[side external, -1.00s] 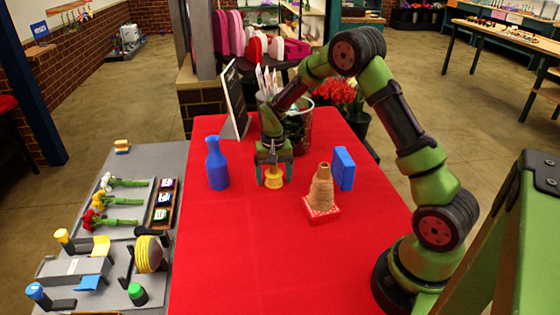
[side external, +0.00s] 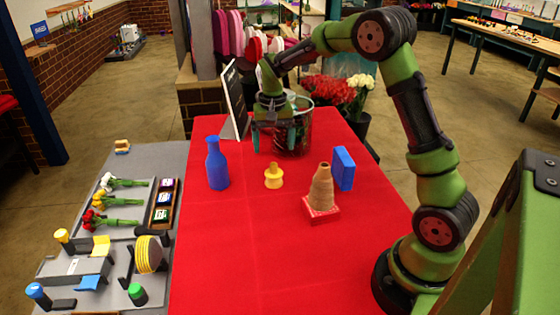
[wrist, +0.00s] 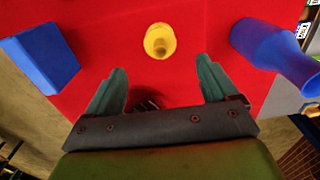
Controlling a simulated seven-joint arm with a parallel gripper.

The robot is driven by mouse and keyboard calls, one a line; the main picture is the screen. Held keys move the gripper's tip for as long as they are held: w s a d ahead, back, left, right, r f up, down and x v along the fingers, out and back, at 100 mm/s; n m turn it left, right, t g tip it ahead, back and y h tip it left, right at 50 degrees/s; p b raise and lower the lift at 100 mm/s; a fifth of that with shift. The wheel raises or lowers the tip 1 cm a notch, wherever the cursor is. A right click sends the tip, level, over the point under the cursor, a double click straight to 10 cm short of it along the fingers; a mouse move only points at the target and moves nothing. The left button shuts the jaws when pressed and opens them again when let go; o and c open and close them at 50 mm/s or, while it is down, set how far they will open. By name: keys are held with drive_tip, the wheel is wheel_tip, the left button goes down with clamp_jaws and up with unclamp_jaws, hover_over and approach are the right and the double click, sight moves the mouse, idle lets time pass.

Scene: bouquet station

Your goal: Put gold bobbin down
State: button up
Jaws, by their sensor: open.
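The gold bobbin (side external: 273,176) stands upright on the red table (side external: 240,255), between a blue bottle and a cone of twine. In the wrist view the bobbin (wrist: 159,41) shows from above, beyond the fingertips and centred between them. My gripper (side external: 274,140) is open and empty. It is raised behind and above the bobbin, clear of it, with the two fingers (wrist: 160,85) spread wide in the wrist view.
The blue bottle (side external: 217,164) stands left of the bobbin. The twine cone (side external: 321,188) sits on a red block (side external: 321,213), with a blue block (side external: 343,168) behind it. A glass container (side external: 298,130) stands behind near my gripper. The front of the table is clear.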

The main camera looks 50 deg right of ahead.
drive_tip(key=shift+r, duration=0.45)
drive_tip(key=s+a+r+n+t+y, duration=0.1)
drive_tip(key=s+a+r+n+t, duration=0.3)
drive_tip(key=s+a+r, duration=0.8)
drive_tip(key=s+a+n+t+y, duration=0.1)
drive_tip(key=s+a+t, duration=0.2)
drive_tip(key=s, duration=0.5)
drive_tip(key=shift+s, duration=0.35)
